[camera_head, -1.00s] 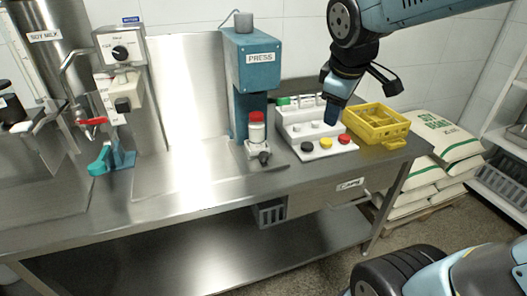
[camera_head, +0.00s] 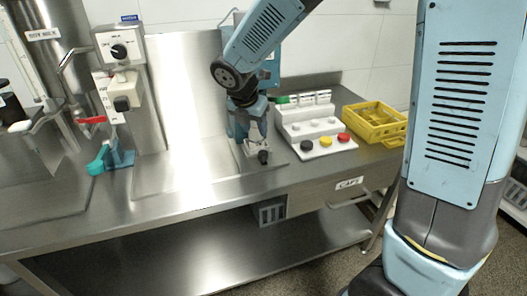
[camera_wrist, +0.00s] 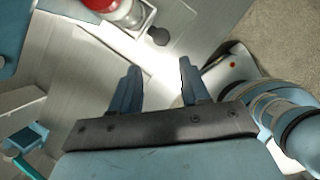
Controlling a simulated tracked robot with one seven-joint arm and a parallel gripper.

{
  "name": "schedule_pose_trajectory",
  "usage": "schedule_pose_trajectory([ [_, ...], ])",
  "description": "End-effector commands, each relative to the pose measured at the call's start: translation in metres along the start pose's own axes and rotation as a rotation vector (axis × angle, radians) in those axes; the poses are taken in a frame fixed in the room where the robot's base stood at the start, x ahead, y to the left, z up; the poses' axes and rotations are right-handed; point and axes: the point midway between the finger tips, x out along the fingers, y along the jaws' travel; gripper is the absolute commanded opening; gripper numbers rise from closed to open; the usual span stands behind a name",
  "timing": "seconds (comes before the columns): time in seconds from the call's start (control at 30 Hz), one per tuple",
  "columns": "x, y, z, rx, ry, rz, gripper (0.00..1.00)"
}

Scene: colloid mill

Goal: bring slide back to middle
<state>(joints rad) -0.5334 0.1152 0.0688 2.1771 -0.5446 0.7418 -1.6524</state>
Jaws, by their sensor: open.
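The slide is a pale carriage (camera_head: 251,148) at the foot of the blue press, with a black knob (camera_head: 263,157) at its front. In the wrist view the slide's edge (camera_wrist: 147,18) shows at the top, with the black knob (camera_wrist: 158,36) beside it. A red-capped bottle (camera_wrist: 128,12) sits in the slide and is cut off by the frame edge. My gripper (camera_wrist: 158,72) is open and empty, its two fingers pointing toward the knob but apart from it. In the head view my arm hides most of the press and the bottle.
To the left stand a teal lever device (camera_head: 118,157) and a dispenser with a dial (camera_head: 119,50). The steel counter (camera_head: 195,185) in front is clear.

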Motion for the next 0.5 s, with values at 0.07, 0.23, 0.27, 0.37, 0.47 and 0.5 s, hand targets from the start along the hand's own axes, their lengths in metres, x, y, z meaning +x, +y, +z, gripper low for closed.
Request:
schedule_pose_trajectory([
  [0.07,0.01,-0.001,-0.001,-0.001,0.002,-0.004,0.46],
  [0.23,0.037,-0.001,-0.001,0.001,0.003,-0.005,0.46],
  [0.27,0.042,-0.001,-0.001,0.0,0.002,-0.004,0.46],
  [0.37,0.06,-0.001,-0.001,0.002,0.002,-0.003,0.46],
  [0.47,0.078,-0.001,-0.001,0.001,0.003,-0.004,0.46],
  [0.5,0.085,-0.001,-0.001,0.002,0.003,-0.005,0.46],
])
